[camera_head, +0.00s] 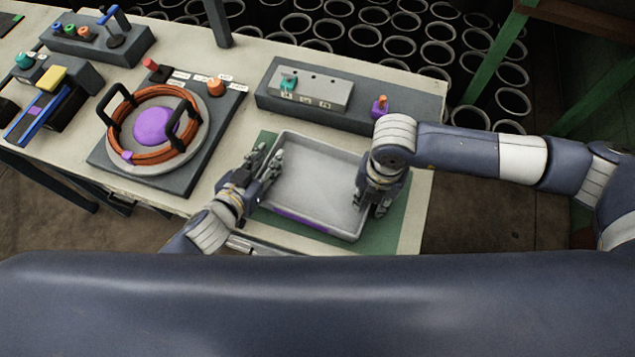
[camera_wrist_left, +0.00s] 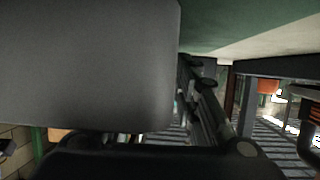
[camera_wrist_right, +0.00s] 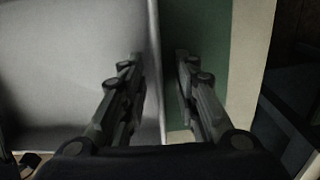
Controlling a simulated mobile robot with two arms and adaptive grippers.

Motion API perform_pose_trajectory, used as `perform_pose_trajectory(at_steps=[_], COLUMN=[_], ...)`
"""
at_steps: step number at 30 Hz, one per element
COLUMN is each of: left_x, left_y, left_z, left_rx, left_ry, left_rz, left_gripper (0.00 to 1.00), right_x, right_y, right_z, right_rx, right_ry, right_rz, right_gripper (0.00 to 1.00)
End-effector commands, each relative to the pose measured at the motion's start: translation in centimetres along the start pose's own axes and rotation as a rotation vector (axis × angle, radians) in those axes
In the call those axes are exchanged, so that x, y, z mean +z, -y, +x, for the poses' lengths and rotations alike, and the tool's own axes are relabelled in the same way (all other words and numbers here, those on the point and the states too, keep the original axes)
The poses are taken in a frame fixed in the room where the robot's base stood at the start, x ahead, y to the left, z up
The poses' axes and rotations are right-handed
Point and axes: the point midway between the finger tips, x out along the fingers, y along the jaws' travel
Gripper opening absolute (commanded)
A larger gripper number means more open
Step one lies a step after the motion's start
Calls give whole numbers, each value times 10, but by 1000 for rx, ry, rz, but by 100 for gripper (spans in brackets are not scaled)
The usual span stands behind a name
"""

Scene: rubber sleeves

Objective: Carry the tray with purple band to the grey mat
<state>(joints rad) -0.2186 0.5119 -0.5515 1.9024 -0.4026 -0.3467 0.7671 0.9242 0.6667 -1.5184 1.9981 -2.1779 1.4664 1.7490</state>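The tray (camera_head: 318,178) is grey and shallow, with a purple band (camera_head: 303,221) along its near side. It lies on a green mat (camera_head: 402,212), looks empty, and also shows in the right wrist view (camera_wrist_right: 70,60). My left gripper (camera_head: 266,158) is at its left wall. In the left wrist view a large grey surface hides one finger; the visible finger is spread as in the right wrist view. My right gripper (camera_head: 372,205) is open at the right wall, with the wall (camera_wrist_right: 156,75) between its fingers and a gap showing. I cannot make out a plain grey mat.
Left of the tray, a dark base holds a round plate (camera_head: 205,145) with an orange cable ring (camera_head: 118,140) and black handles. A dark fixture block (camera_head: 420,105) stands behind the tray. More fixtures sit at the far left. The table's near edge is close to the tray.

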Motion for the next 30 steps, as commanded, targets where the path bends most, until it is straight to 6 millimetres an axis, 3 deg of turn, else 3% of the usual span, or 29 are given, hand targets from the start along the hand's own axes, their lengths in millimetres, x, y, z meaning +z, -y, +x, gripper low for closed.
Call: perform_pose_trajectory(at_steps=[3, 7, 22, 30], left_x=[0, 0, -3, -19], left_y=[0, 0, 0, 0], left_z=[0, 0, -1, -8], left_rx=[0, 0, 0, 0], left_ry=[0, 0, -2, -2], left_rz=[0, 0, 0, 0], left_gripper=[28, 0, 0, 0], right_x=[0, 0, 0, 0], right_y=[0, 0, 0, 0], right_z=[0, 0, -3, -20], right_rx=[0, 0, 0, 0], right_ry=[0, 0, 0, 1], right_rz=[0, 0, 1, 1], right_gripper=[28, 0, 0, 0])
